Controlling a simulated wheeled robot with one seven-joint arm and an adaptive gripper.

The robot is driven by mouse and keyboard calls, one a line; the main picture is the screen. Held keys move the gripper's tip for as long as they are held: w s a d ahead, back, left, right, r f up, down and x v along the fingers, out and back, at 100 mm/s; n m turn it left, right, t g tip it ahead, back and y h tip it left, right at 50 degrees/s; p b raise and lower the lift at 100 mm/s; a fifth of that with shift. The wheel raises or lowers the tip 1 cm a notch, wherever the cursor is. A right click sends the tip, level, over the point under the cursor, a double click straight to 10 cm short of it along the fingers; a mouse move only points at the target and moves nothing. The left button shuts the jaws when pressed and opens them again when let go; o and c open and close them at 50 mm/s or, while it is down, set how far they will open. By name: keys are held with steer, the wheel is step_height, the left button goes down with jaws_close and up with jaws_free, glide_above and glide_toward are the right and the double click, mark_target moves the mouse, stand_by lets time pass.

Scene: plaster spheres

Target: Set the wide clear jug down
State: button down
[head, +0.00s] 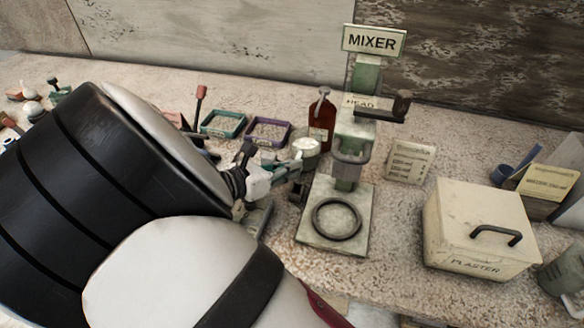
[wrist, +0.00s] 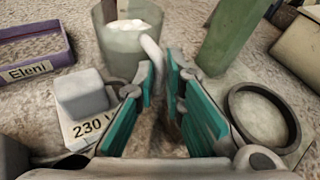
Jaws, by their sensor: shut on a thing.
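The wide clear jug (wrist: 128,42) is at the top of the wrist view, upright, with white stuff inside. It also shows in the head view (head: 306,149), just left of the mixer column. Its pale curved handle (wrist: 153,52) reaches back between my fingers. My gripper (wrist: 165,75) is shut on the handle, with teal pads on both sides; it shows in the head view (head: 290,168) too. I cannot tell whether the jug's bottom touches the bench.
The green mixer (head: 345,150) stands just right of the jug, with a black ring (head: 337,218) on its base plate. A brown bottle (head: 321,118) is behind the jug. Purple (head: 268,131) and teal trays lie left. A plaster box (head: 478,228) stands right.

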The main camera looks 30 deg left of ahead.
steer(key=c, duration=1.7)
jaws_free()
steer(key=shift+o, duration=0.2)
steer(key=p+v, duration=0.5)
steer(key=v, duration=0.7)
steer(key=shift+a, duration=0.1)
steer(key=shift+p, duration=0.3)
